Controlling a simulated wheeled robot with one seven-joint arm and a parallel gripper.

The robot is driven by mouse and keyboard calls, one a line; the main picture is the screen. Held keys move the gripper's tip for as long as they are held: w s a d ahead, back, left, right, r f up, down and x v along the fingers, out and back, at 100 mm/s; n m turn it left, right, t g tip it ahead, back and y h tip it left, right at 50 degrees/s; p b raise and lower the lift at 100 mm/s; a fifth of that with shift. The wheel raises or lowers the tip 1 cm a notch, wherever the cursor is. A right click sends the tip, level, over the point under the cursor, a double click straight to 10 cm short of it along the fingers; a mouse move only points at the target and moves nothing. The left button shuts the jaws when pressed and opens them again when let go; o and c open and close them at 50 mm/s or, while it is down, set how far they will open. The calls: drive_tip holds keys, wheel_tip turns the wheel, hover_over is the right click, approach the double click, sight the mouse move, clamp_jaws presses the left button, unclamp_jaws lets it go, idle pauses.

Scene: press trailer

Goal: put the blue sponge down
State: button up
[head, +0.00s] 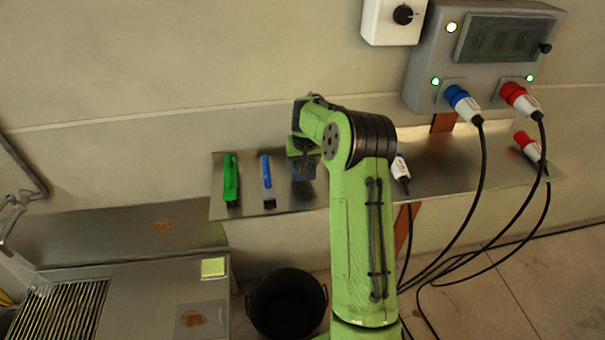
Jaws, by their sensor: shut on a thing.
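On the shelf left of my gripper lie a green brush (231,181) and a blue-handled tool (267,173). Blue and red plugs with hanging black cables are at the right. A black bucket (287,305) stands below. A yellow-green pad (213,268) lies on the steel counter.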

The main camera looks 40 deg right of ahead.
drive_tip(key=shift+f+b, duration=0.4)
drive_tip(key=shift+f, duration=1.7)
drive_tip(key=o, duration=0.9)
drive_tip(key=shift+o, duration=0.2)
drive_tip(key=shift+r, duration=0.1)
